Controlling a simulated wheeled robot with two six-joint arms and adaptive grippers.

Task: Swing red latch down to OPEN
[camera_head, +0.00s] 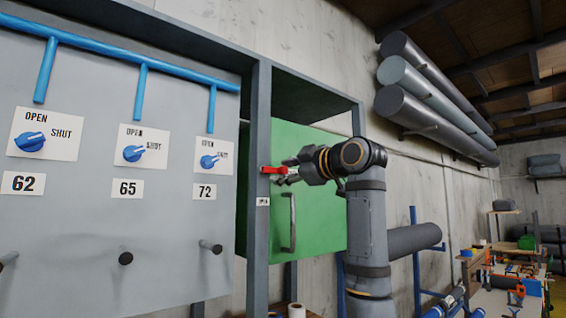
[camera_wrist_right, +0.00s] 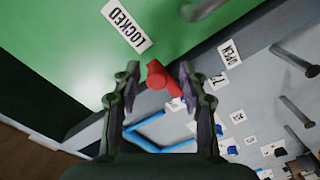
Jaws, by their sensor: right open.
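The red latch (camera_head: 268,170) is at the edge of the green door (camera_head: 318,200), beside the grey frame post. It points sideways in the head view. My right gripper (camera_head: 286,173) is at the latch, coming from the right. In the right wrist view the red latch (camera_wrist_right: 158,78) lies between the two open fingers of my right gripper (camera_wrist_right: 159,73), with gaps showing on both sides at the tips. A LOCKED label (camera_wrist_right: 127,25) is on the green door, and an OPEN label (camera_wrist_right: 231,52) is on the grey part. My left gripper is out of view.
The grey post (camera_head: 258,130) stands just left of the latch. A vertical door handle (camera_head: 292,222) is below it. A grey panel (camera_head: 100,230) with blue knobs and pegs fills the left. Rolled tubes (camera_head: 430,112) hang at upper right, clear of the gripper.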

